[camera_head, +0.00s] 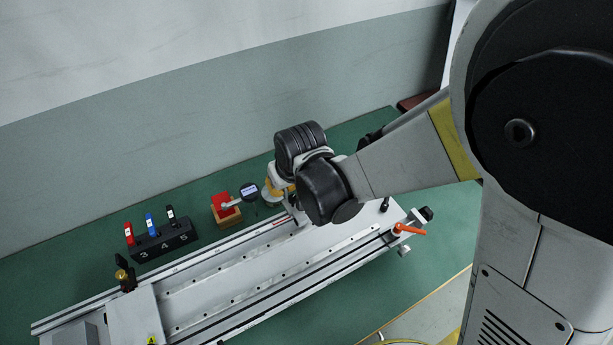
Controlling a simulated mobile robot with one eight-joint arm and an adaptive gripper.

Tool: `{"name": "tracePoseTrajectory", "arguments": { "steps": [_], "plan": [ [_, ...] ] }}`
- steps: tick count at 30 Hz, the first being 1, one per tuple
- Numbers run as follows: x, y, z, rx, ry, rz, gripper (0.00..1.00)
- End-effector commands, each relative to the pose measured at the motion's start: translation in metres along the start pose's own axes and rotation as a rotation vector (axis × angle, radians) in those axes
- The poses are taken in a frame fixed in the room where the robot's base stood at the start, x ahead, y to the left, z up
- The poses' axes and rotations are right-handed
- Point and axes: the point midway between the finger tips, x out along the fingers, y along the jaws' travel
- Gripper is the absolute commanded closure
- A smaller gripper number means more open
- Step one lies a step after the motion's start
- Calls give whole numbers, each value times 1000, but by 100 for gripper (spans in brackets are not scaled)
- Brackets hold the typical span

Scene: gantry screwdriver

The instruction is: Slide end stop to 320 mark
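The long gantry rail unit (240,275) lies diagonally across the green bench, with a pale bed and slotted rails along both sides. A strip runs along its far rail, with small red marks close to my wrist; no number, including 320, can be read. I cannot pick out the end stop for certain; it may be hidden behind my wrist. My arm reaches in from the right, and its dark wrist joints are above the far rail. My gripper is mostly hidden behind the wrist, so its fingers and anything between them do not show.
A black holder (166,246) with red, blue and black tools stands behind the rail. A red-topped wooden block (226,212) and a digital gauge (249,191) stand left of my wrist. An orange lever (410,230) juts from the right end. Bare bench (60,275) lies far left.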

Motion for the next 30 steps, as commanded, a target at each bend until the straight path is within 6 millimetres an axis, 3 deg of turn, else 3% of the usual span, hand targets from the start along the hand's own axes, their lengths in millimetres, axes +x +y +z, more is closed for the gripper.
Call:
{"name": "tracePoseTrajectory", "arguments": {
  "steps": [6,18,19,21,30],
  "plan": [
    [0,-20,1,-1,-3,-1,100],
    [0,-22,1,0,-3,0,100],
    [0,-22,1,0,-2,0,86],
    [0,-22,1,0,-2,0,71],
    [-1,-22,0,0,-1,0,71]
  ]
}}
